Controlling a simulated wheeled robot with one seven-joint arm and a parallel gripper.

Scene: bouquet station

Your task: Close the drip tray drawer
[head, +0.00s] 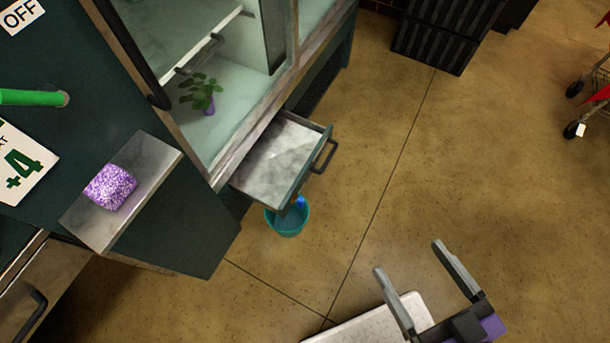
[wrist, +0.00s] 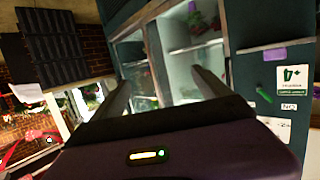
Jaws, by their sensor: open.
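The drip tray drawer (head: 272,163) sticks out from the base of the glass-fronted cabinet in the head view. Its top is grey and its front carries a dark handle (head: 325,156). My gripper (head: 409,258) is open and empty, over the floor to the lower right of the drawer and well apart from it. In the wrist view my gripper (wrist: 162,80) points toward the cabinet (wrist: 228,60), its fingers apart with nothing between them. I cannot make out the drawer in the wrist view.
A teal bucket (head: 288,219) stands on the floor beside the drawer. A purple sponge-like block (head: 110,187) lies on a side shelf (head: 152,160). A potted plant (head: 203,93) stands inside the cabinet. Black crates (head: 445,35) stand at the top. The floor right of the drawer is clear.

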